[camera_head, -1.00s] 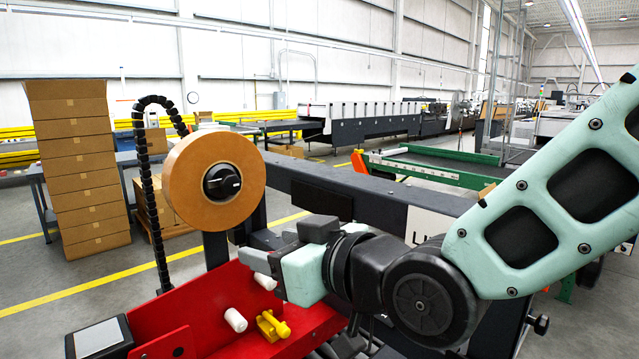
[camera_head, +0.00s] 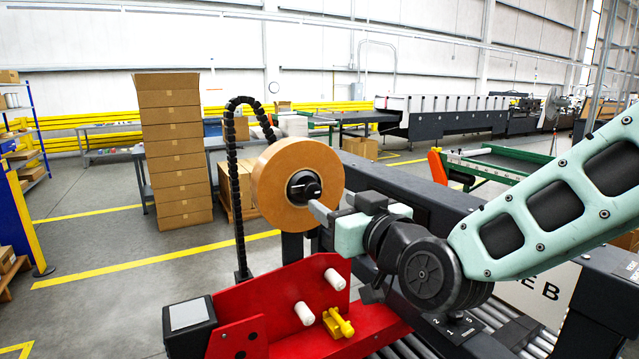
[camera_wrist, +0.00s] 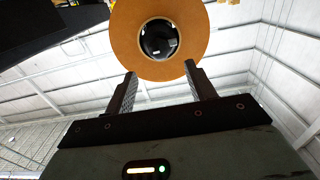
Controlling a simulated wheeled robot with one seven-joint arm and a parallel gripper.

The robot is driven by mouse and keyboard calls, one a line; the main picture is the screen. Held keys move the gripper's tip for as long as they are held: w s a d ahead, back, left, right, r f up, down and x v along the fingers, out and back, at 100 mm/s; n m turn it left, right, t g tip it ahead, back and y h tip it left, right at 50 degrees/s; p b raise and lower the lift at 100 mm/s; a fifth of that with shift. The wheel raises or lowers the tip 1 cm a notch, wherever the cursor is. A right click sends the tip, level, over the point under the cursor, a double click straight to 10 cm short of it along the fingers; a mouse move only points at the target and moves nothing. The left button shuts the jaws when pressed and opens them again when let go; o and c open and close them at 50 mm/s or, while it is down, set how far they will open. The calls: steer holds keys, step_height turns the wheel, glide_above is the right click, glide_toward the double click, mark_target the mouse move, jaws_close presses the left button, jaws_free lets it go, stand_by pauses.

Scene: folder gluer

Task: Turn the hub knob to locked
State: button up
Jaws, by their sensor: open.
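The black hub knob (camera_head: 304,187) sits at the centre of a tan tape roll (camera_head: 270,190), which stands upright above the red bracket. In the wrist view the knob (camera_wrist: 158,39) shows inside the roll's ring (camera_wrist: 190,14), beyond and a little above the fingertips. My gripper (camera_head: 318,210) is to the right of the knob in the head view, its fingers pointing at the roll. In the wrist view my gripper (camera_wrist: 160,76) is open, with its two fingers apart and nothing between them. I cannot tell the exact gap from fingertips to knob.
A red bracket (camera_head: 275,300) with two white rollers (camera_head: 334,279) and a yellow part (camera_head: 338,323) lies below the roll. A black cable chain (camera_head: 238,190) rises at its left. A dark machine beam (camera_head: 420,195) runs behind my arm. Stacked cartons (camera_head: 178,150) stand further back.

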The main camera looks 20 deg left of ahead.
mark_target(314, 192)
steer(key=p+x, duration=0.2)
steer(key=x, duration=0.4)
steer(key=shift+w+a+p, duration=0.25)
steer(key=shift+p, duration=0.05)
steer(key=c, duration=1)
